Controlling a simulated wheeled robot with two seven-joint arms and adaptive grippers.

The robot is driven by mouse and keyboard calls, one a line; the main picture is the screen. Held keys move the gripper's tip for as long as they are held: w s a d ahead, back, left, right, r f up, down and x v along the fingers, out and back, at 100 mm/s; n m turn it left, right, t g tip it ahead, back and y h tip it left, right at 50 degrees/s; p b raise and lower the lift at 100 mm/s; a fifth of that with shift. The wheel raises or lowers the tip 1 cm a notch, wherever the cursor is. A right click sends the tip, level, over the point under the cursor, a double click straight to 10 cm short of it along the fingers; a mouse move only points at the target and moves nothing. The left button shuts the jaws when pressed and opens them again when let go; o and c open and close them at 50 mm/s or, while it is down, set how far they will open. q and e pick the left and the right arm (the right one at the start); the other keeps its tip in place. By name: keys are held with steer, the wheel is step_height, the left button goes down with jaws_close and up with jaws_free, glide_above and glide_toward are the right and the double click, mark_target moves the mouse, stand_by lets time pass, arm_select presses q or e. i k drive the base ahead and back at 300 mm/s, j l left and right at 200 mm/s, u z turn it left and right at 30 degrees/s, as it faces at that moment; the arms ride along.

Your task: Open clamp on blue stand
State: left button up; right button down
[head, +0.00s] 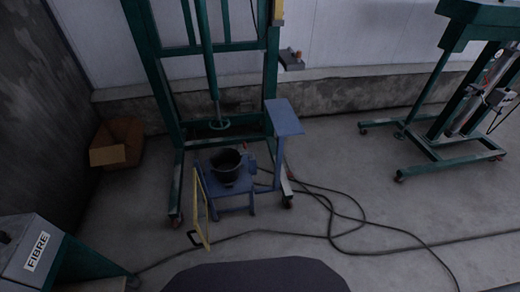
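A low blue stand (236,188) stands on the floor in front of the green frame, left of centre. A black bucket (227,164) sits upright on it. A yellow frame (201,207) leans at the stand's left front, with a small dark handle (193,238) near its foot. A blue post with a flat plate (284,117) rises at the stand's right. I cannot make out which part is the clamp, nor whether it is open or shut. Neither of my grippers is in view.
A tall green frame (171,90) on castors stands behind the stand. A green wheeled machine (438,135) stands at right. Black cables (335,226) cross the floor at right. A cardboard box (113,143) and a FIBRE-labelled unit (35,250) are at left.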

mark_target(245, 145)
steer(key=i+l+z, duration=0.1)
steer(key=z, duration=0.3)
steer(key=i+z, duration=0.25)
steer(key=z, duration=0.2)
